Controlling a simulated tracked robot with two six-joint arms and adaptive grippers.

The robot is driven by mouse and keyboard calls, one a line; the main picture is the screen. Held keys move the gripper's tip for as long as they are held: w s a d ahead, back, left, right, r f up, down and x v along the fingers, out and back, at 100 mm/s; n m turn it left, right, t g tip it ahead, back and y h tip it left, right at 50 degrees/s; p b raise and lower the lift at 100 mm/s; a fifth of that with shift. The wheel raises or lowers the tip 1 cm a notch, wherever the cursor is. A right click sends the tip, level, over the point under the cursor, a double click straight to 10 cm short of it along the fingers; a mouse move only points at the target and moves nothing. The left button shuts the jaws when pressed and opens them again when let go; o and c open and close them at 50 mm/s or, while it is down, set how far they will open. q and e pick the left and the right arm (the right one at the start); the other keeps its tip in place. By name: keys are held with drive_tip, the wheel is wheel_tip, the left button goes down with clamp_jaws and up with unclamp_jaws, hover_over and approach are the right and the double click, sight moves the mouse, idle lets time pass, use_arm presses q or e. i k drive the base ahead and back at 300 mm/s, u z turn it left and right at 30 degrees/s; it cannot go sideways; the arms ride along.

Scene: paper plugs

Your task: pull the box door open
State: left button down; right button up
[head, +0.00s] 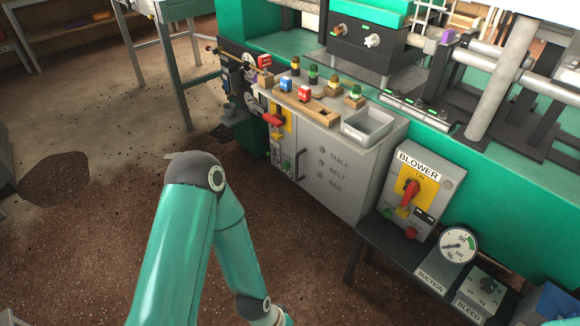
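A grey box (345,175) stands against the green machine, with its front panel facing me. The door looks shut, with no visible gap. A teal arm of mine rises from the bottom left, bends at its elbow and runs down to the bottom edge, well short of the box. Neither of my grippers shows in this view.
A wooden rack (316,111) with coloured plugs and a grey tray (368,126) sit on top of the box. A BLOWER switch box (408,190) and a suction gauge (458,245) stand at the right on a dark bench. The brown floor before the box is clear.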

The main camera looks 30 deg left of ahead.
sight(340, 178)
drive_tip(key=z, duration=0.85)
drive_tip(key=i, duration=0.15)
drive_tip(key=u, duration=3.75)
drive_tip(key=i, duration=0.65)
drive_tip(key=z, duration=1.45)
drive_tip(key=i, duration=0.45)
